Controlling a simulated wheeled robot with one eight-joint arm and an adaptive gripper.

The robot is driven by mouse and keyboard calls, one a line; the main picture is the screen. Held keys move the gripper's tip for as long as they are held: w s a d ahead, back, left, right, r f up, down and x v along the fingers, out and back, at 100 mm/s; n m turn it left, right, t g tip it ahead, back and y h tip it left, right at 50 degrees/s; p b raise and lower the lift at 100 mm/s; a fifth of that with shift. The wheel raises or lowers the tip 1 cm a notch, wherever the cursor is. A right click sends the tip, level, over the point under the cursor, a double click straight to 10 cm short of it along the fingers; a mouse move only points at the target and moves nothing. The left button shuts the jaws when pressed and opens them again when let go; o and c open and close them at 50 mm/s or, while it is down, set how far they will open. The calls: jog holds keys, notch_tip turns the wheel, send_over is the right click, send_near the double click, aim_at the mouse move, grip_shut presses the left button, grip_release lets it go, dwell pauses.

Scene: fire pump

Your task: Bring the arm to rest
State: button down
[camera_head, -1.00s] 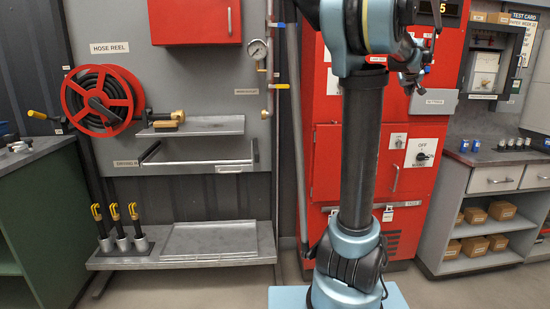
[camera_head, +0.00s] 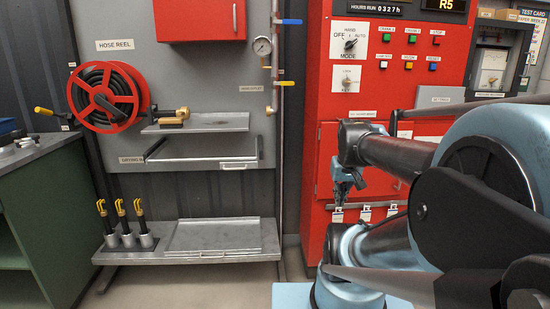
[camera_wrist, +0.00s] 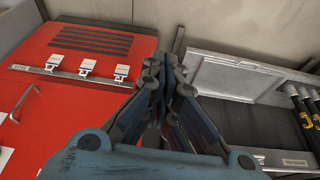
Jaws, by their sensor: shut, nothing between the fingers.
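My arm fills the right side of the head view, folded low with its links close to the camera. My gripper (camera_head: 341,195) hangs in front of the lower part of the red control cabinet (camera_head: 398,75). In the wrist view my gripper (camera_wrist: 162,75) points ahead with its dark fingers together and nothing between them. There the red cabinet (camera_wrist: 50,110) lies to its left and the grey shelf (camera_wrist: 230,77) to its right. The gripper appears apart from both.
A grey panel carries a red hose reel (camera_head: 104,97), a gauge (camera_head: 262,46) and a shelf with a brass nozzle (camera_head: 175,116). Several yellow-topped tools (camera_head: 121,208) stand in holders on the low bench. A green cabinet (camera_head: 45,220) stands at left. Floor between is clear.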

jog(key=s+a+f+g, duration=0.1)
jog(key=s+f, duration=0.5)
jog(key=s, duration=0.1)
jog(key=shift+s+a+f+g, duration=0.15)
jog(key=shift+a+g, duration=0.15)
jog(key=shift+a, duration=0.1)
